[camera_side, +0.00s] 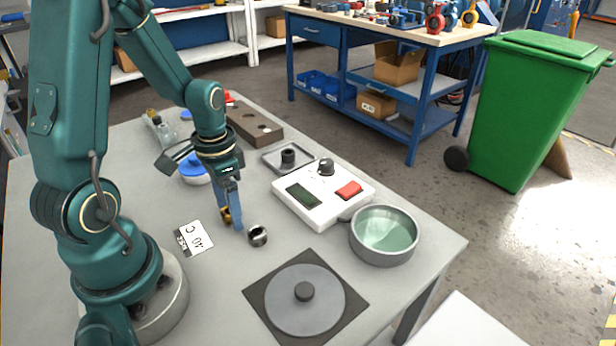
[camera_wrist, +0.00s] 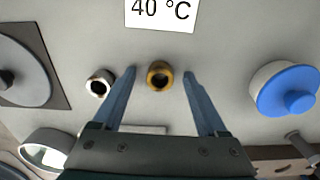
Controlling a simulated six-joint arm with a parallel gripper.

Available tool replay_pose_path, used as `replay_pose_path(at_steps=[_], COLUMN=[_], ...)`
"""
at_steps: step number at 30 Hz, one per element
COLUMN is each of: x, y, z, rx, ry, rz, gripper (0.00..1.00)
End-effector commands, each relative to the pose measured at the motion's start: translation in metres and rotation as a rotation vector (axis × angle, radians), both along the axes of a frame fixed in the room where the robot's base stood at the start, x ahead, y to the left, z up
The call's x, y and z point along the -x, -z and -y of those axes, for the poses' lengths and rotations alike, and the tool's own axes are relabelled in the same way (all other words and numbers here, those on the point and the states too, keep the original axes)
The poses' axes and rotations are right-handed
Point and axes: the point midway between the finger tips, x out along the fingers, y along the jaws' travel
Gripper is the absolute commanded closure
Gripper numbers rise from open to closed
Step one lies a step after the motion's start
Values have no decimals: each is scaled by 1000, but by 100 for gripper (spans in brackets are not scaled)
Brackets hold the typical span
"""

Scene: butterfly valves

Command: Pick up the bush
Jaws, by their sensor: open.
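A short bronze-coloured bush (camera_wrist: 160,75) sits on the grey table between my fingertips in the wrist view. In the side view only a bit of the bush (camera_side: 226,214) shows at my gripper's tips. A steel ring (camera_side: 257,235) of similar shape lies on the table to the right of my gripper; it also shows in the wrist view (camera_wrist: 99,83), outside the left finger. My gripper (camera_side: 232,217) points down with its blue fingers low over the table. It is open in the wrist view (camera_wrist: 159,74), with gaps visible on both sides of the bush.
A "40 °C" card (camera_side: 195,238) lies left of my gripper. A white control box (camera_side: 318,205) with a red button, a round pan (camera_side: 383,249) and a disc on a dark plate (camera_side: 272,299) stand right and in front. A blue-lidded tub (camera_wrist: 285,88) is nearby.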

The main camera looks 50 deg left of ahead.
Motion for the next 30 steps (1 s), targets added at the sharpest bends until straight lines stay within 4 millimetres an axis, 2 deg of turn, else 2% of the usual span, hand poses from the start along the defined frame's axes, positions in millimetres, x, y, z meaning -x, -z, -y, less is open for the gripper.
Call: replay_pose_path(at_steps=[2,3,5,6,9,20,25,30], x=[0,0,0,0,0,-1,-2,-2], y=[0,0,0,0,0,-5,-26,-58], z=[0,0,0,0,0,-1,-1,-1], rx=[0,0,0,0,0,-2,-5,-6], ry=[0,0,0,0,0,0,0,0], rz=[0,0,0,0,0,3,8,9], gripper=[24,28,51,67,100,100,100,100])
